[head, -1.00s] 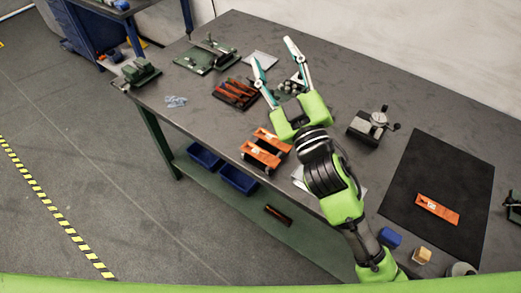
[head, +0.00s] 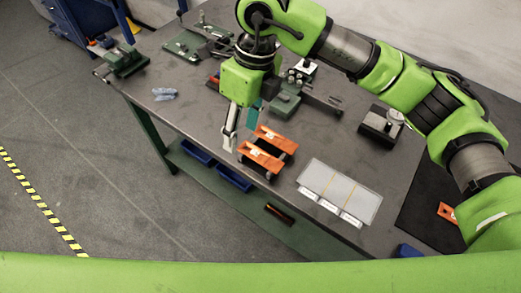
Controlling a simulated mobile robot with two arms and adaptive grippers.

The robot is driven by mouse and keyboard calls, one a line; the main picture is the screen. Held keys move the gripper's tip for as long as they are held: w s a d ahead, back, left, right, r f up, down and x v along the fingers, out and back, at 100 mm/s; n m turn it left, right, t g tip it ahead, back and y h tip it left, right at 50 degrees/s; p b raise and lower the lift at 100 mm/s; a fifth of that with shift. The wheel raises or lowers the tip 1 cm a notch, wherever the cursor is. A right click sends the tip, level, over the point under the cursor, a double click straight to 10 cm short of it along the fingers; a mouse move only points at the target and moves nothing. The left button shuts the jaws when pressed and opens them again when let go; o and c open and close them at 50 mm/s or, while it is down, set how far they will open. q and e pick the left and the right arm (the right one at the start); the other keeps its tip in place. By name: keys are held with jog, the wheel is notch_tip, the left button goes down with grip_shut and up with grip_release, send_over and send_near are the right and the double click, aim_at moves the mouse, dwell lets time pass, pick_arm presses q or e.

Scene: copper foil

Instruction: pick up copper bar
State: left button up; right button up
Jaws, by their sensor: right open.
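Two orange copper bars lie side by side on small supports near the front edge of the table in the head view: a nearer bar (head: 259,159) and a farther bar (head: 276,139). Both carry a pale label. My right gripper (head: 240,136) points down just left of and behind them, its fingers apart and nothing seen between them. I cannot tell whether a finger touches a bar. A third orange piece (head: 447,212) lies on the black mat at the right, partly hidden by my right arm. My left gripper is not in view.
A pale tray (head: 340,187) with yellow lines lies right of the bars. A grey metal fixture (head: 381,124) stands behind it. Green fixtures (head: 284,101) stand behind the gripper. Blue bins (head: 234,178) sit on the lower shelf.

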jog(key=w+d+t+h, duration=0.1)
jog(key=w+d+h, duration=0.1)
jog(key=w+d, duration=0.15)
jog(key=p, duration=0.2)
send_over(260, 156)
jog(key=f, duration=0.7)
jog(key=shift+s+d+f, duration=0.15)
jog(key=shift+s, duration=0.15)
jog(key=f+p, duration=0.1)
jog(key=f, duration=0.2)
jog(key=f+p, duration=0.1)
jog(key=f, duration=0.1)
jog(key=shift+w+f+p, duration=0.15)
jog(key=shift+w+p, duration=0.15)
jog(key=shift+p, duration=0.05)
jog(key=shift+f, duration=0.25)
grip_shut()
